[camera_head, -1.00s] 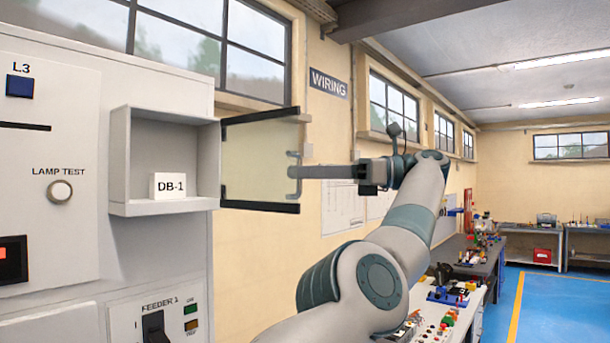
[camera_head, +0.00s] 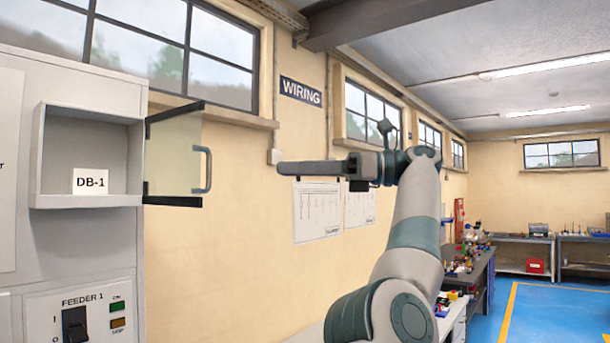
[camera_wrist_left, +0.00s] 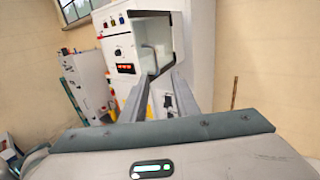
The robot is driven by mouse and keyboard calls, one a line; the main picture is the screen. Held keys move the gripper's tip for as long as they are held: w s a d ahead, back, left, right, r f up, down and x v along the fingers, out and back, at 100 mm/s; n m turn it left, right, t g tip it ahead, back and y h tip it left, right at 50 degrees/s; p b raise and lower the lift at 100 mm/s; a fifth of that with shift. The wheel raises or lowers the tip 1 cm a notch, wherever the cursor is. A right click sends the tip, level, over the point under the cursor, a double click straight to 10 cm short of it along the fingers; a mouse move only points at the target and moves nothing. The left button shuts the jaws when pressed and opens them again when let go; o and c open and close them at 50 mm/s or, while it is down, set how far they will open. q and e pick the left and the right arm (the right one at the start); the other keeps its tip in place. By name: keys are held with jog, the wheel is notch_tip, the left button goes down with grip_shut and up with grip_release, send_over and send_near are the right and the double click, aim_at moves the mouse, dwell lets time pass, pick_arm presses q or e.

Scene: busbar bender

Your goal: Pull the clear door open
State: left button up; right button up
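The clear door (camera_head: 175,155) stands swung open from the right side of the grey box (camera_head: 42,160), with dark strips along its top and bottom. Its grey handle (camera_head: 208,170) is on the free edge. My left gripper (camera_head: 280,168) is to the right of the handle, apart from it, fingers pointing left. In the left wrist view my left gripper (camera_wrist_left: 160,76) has its two fingers apart with nothing between them, and the handle (camera_wrist_left: 151,54) shows beyond the tips. My right gripper is not in view.
A DB-1 label (camera_head: 90,182) sits inside the box. The cabinet (camera_head: 85,250) below carries a FEEDER 1 switch (camera_head: 75,324). A wall with windows runs behind my arm. Workbenches (camera_head: 470,280) stand at the right, beside clear blue floor (camera_head: 550,310).

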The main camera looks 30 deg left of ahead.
pick_arm(q)
jog(key=shift+d, duration=0.25)
jog(key=shift+a, duration=0.1)
jog(key=shift+c, duration=0.9)
jog(key=c, duration=0.5)
jog(key=shift+s+a+f+m, duration=0.1)
jog(key=shift+m, duration=0.3)
grip_shut()
jog(key=s+a+m+t+y+b, duration=0.1)
jog(key=s+m+t, duration=0.9)
jog(key=m, duration=1.3)
jog(key=shift+s+a+m+b, duration=0.4)
jog(key=shift+s+a+b, duration=0.1)
jog(key=shift+s, duration=0.5)
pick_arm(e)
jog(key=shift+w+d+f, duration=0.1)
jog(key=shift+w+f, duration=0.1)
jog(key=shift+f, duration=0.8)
